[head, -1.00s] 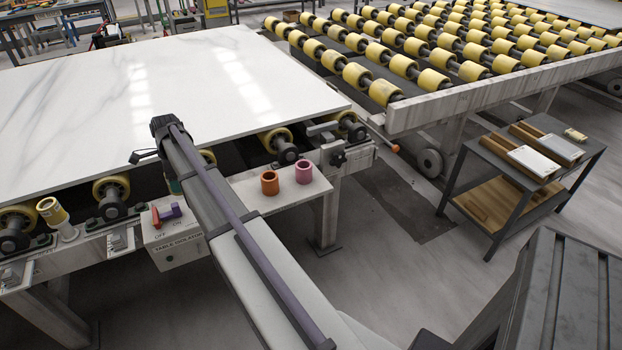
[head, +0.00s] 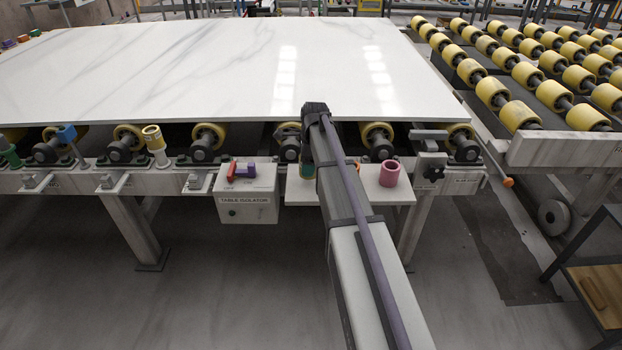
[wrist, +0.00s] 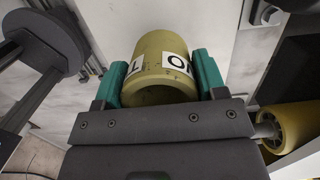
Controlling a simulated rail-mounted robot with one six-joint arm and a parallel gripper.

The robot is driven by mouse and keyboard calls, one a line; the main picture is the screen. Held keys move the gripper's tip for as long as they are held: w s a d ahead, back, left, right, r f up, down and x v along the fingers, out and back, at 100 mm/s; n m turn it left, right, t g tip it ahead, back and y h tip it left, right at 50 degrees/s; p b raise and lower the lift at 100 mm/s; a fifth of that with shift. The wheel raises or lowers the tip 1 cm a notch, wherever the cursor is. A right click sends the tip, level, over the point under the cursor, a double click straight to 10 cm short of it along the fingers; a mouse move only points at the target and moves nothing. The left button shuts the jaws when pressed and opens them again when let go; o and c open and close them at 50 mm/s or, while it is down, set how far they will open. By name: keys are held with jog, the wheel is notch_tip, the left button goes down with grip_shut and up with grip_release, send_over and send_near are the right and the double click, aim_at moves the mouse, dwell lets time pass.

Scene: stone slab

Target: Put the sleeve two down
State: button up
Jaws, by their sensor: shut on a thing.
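My gripper (wrist: 162,76) has teal fingers shut on an olive-yellow sleeve (wrist: 160,52) with white labels and black characters, only partly readable. In the head view my arm hides most of my gripper; a teal finger (head: 306,168) shows above the left part of a white shelf (head: 300,193). A pink sleeve (head: 389,174) stands upright on the shelf's right part. An orange sleeve (head: 357,165) is almost wholly hidden behind my arm. Whether the held sleeve touches the shelf cannot be told.
The table isolator box (head: 246,204) with its red and purple handle is left of the shelf. The white stone slab (head: 200,70) lies behind on rollers.

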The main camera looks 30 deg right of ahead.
notch_tip(320, 180, down, 4)
jog(key=b, duration=0.2)
jog(key=shift+r+b, duration=0.1)
jog(key=shift+b, duration=0.3)
jog(key=shift+r, duration=0.3)
jog(key=shift+f, duration=0.25)
jog(key=o, duration=1)
jog(key=shift+c, duration=0.2)
notch_tip(320, 180, up, 13)
jog(key=d+p, duration=0.1)
jog(key=p, duration=1.2)
jog(key=s+a+n+h, duration=0.1)
jog(key=s+a+n, duration=1.9)
jog(key=s+n, duration=0.3)
jog(key=shift+s+a+f+g, duration=0.2)
jog(key=shift+s+f+g, duration=0.15)
jog(key=shift+s, duration=0.65)
